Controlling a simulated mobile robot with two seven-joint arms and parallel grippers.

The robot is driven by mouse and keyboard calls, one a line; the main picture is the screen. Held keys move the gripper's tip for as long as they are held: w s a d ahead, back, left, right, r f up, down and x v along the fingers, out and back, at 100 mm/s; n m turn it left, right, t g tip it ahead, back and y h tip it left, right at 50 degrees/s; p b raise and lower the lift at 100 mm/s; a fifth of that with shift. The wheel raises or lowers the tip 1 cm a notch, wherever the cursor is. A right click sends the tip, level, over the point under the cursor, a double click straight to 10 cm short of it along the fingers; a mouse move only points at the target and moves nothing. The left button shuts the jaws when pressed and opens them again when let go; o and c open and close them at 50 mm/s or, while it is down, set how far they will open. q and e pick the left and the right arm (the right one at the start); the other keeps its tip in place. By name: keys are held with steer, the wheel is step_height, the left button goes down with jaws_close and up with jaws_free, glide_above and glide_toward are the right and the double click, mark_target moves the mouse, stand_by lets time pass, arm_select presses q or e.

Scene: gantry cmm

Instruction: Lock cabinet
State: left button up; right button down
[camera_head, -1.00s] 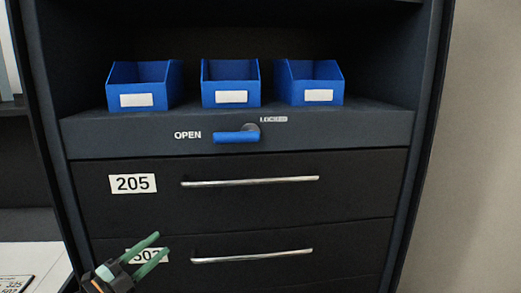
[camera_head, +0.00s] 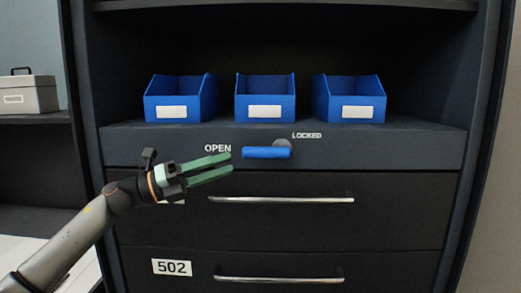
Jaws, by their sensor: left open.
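The dark cabinet (camera_head: 385,150) fills the middle of the head view. Its blue lock handle (camera_head: 265,153) lies level on the front strip, pointing left from a round grey pivot (camera_head: 283,143). The handle's free end points toward the OPEN label (camera_head: 217,148); the LOCKED label (camera_head: 307,135) is above and right of the pivot. My left gripper (camera_head: 231,162) is open, with green fingers pointing right, just left of and slightly below the handle's free end. The fingers look apart from the handle. My left arm hides most of the upper drawer's number plate. My right gripper is out of view.
Three blue bins (camera_head: 265,98) stand on the shelf above the strip. Two drawers below have protruding silver bar handles, the upper one (camera_head: 280,200) and the lower one (camera_head: 280,280). A grey box (camera_head: 28,95) sits on a shelf at the left.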

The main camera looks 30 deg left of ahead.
mark_target(259, 153)
arm_select(q)
steer(key=p+x, duration=0.4)
steer(key=x, duration=0.3)
steer(key=shift+w+r, duration=0.1)
steer(key=shift+r, duration=0.15)
steer(key=shift+f+p+x, duration=0.2)
steer(key=shift+p+x, duration=0.1)
steer(key=shift+x, duration=0.6)
jaws_close()
stand_by(0.6)
